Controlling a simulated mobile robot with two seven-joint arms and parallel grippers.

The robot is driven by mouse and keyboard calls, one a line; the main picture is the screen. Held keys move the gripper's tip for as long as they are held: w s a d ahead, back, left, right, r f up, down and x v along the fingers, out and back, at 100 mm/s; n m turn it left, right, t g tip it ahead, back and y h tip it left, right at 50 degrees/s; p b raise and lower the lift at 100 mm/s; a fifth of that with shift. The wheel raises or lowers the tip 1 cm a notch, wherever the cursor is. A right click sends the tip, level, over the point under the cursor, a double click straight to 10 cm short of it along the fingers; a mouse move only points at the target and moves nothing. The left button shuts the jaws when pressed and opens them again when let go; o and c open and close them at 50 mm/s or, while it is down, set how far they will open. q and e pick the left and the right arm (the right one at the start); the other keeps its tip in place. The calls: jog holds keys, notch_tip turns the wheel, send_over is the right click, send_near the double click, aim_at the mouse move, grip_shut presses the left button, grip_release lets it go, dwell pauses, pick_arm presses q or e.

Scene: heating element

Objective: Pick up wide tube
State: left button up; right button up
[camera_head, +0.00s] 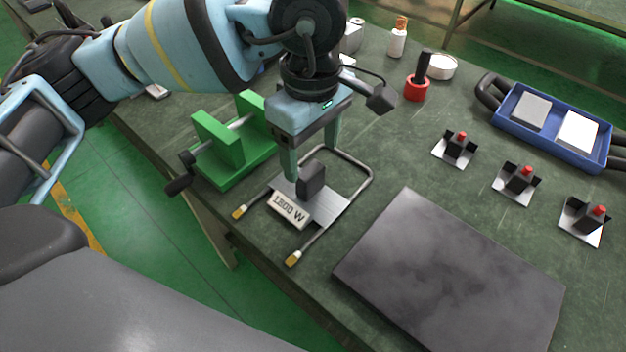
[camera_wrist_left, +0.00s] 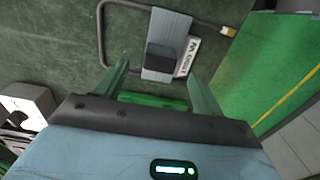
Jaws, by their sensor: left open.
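The wide tube (camera_head: 355,161) is a grey U-shaped bar with brass-coloured ends, lying on the green table. It also shows in the left wrist view (camera_wrist_left: 100,35). A metal plate (camera_head: 328,207) crosses its legs, bearing a black block (camera_head: 312,182) and a white wattage label (camera_head: 288,210). My left gripper (camera_head: 311,163) is open above the plate, pointing down, its fingers on either side of the block. In the left wrist view the block (camera_wrist_left: 163,57) lies between and a little beyond the fingertips (camera_wrist_left: 157,72). I cannot tell whether they touch. My right gripper is out of view.
A green fixture with a crank (camera_head: 219,150) stands close left of the tube. A dark slab (camera_head: 455,270) lies to the right. Several small red-topped parts (camera_head: 518,180) and a blue tray (camera_head: 505,115) are farther right. A red holder (camera_head: 416,90) stands behind.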

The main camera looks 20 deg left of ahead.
aim_at(310, 170)
pick_arm(q)
jog(key=shift+a+f, duration=0.15)
jog(key=shift+f, duration=2.55)
jog(key=c, duration=1.5)
jog(key=shift+o, duration=0.2)
jog(key=shift+s+a+r, duration=0.1)
jog(key=shift+s+r, duration=0.1)
jog(key=shift+r, duration=1.65)
jog(key=s+a, duration=0.2)
jog(key=s, duration=0.5)
jog(key=s+a+r+b, duration=0.1)
jog(key=s+a, duration=0.2)
jog(key=s, duration=0.4)
jog(key=shift+s+a+r, duration=0.15)
jog(key=shift+s+a, duration=0.1)
jog(key=shift+a, duration=0.05)
